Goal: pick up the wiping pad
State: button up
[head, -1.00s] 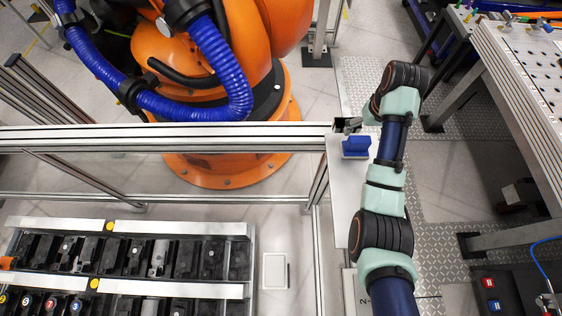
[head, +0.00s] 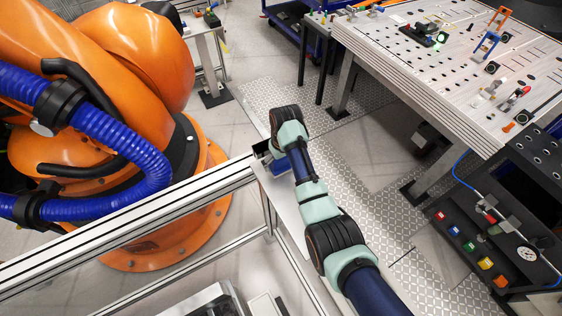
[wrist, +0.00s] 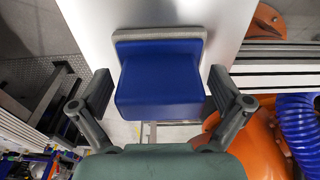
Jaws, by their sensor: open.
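The wiping pad (wrist: 160,80) is a blue block on a grey base. In the wrist view it lies on a white panel (wrist: 208,14), between the two fingers of my gripper (wrist: 160,84). The fingers are spread, one on each side of the blue block, with a gap on both sides. In the head view the pad (head: 281,166) shows as a small blue patch beside my arm. My gripper (head: 264,152) is partly hidden there behind my wrist.
An aluminium rail (head: 130,222) runs up to the white panel. A large orange robot (head: 110,80) with a blue hose stands at the left. A perforated workbench (head: 450,80) is at the upper right, with a black panel of coloured buttons (head: 470,246) below it.

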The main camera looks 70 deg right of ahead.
jog(key=c, duration=1.3)
notch_tip(320, 180, up, 10)
jog(key=shift+r+b, duration=0.1)
jog(key=shift+b, duration=0.7)
